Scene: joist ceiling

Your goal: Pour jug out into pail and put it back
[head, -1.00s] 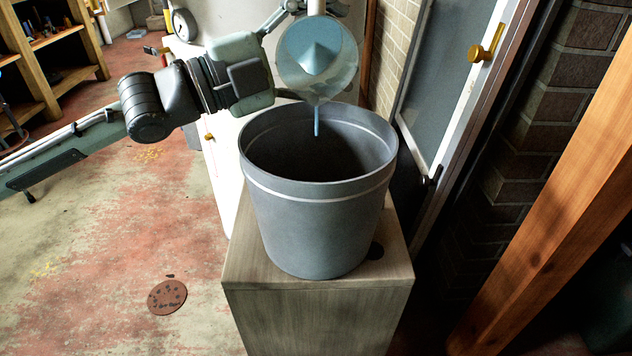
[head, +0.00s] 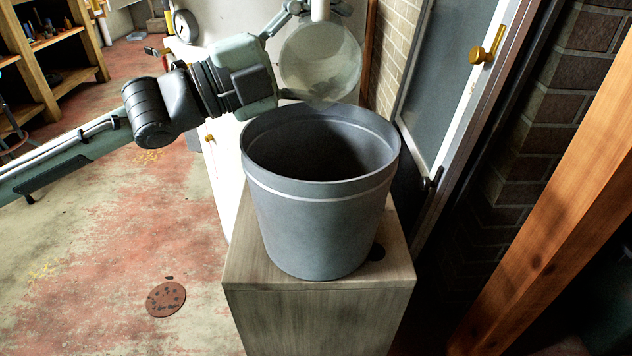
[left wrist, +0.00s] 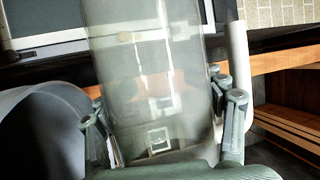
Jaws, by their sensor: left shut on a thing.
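The clear jug (head: 322,65) is tipped well over beside and above the far rim of the pail, its mouth facing the head camera. No liquid shows in it and no stream falls from its lip. Its white handle (head: 319,10) is on top. My left gripper (head: 306,52) is shut around the jug's body; the left wrist view shows its fingers on both sides of the clear jug (left wrist: 150,70). The grey pail (head: 320,235) stands upright; its dark inside hides any contents. It also shows in the left wrist view (left wrist: 35,135). My right gripper is out of view.
The pail stands on a wooden block-like stand (head: 315,320). A framed door or window (head: 450,90) with a brass handle and a slanting wooden beam (head: 555,190) are on the right. A wooden shelf (head: 45,60) is far left. Open floor lies left.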

